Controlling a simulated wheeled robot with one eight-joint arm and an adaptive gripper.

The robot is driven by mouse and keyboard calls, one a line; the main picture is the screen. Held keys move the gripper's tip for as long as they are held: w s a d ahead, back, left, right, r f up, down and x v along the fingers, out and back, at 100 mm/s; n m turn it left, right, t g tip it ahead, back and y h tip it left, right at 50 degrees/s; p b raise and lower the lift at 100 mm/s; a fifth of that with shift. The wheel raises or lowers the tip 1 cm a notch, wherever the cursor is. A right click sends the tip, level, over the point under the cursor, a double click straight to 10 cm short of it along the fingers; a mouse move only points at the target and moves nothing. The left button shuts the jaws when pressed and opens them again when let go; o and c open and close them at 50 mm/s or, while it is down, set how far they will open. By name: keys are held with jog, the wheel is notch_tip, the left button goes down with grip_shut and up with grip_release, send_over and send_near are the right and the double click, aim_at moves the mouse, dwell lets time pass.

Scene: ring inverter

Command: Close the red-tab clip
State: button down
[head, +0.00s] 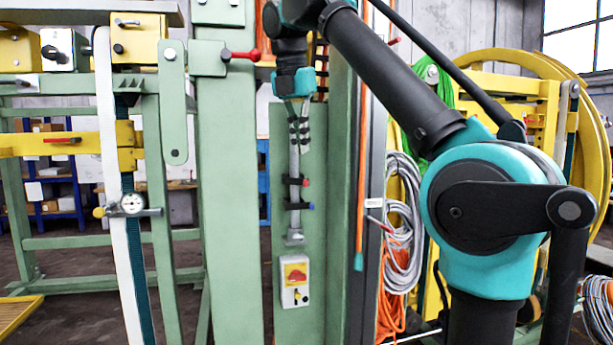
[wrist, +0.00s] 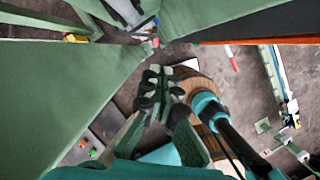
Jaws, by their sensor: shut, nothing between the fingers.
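The red-tab clip (head: 292,180) is a small black clip on a grey vertical pipe (head: 294,160) against the green column; its red tab sticks out to the right. Whether it is open or closed is too small to tell. A similar clip with a blue tab (head: 298,206) sits just below it. My gripper (head: 299,122) points down in front of the column, above the red-tab clip and apart from it. In the wrist view my gripper (wrist: 162,86) shows its dark-padded fingers shut and empty. A small red spot appears beyond them, but I cannot tell if it is the tab.
A switch box (head: 295,282) with a red knob is mounted below the clips. A red-handled lever (head: 242,54) sticks out at upper left. Orange and grey cables (head: 402,215) hang at right, near my arm. A green frame with a gauge (head: 132,204) stands left.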

aim_at(295, 182)
notch_tip(295, 182, down, 8)
jog(key=w+n, duration=0.1)
jog(key=shift+w, duration=0.4)
dwell(0.4)
jog(key=shift+n, duration=0.3)
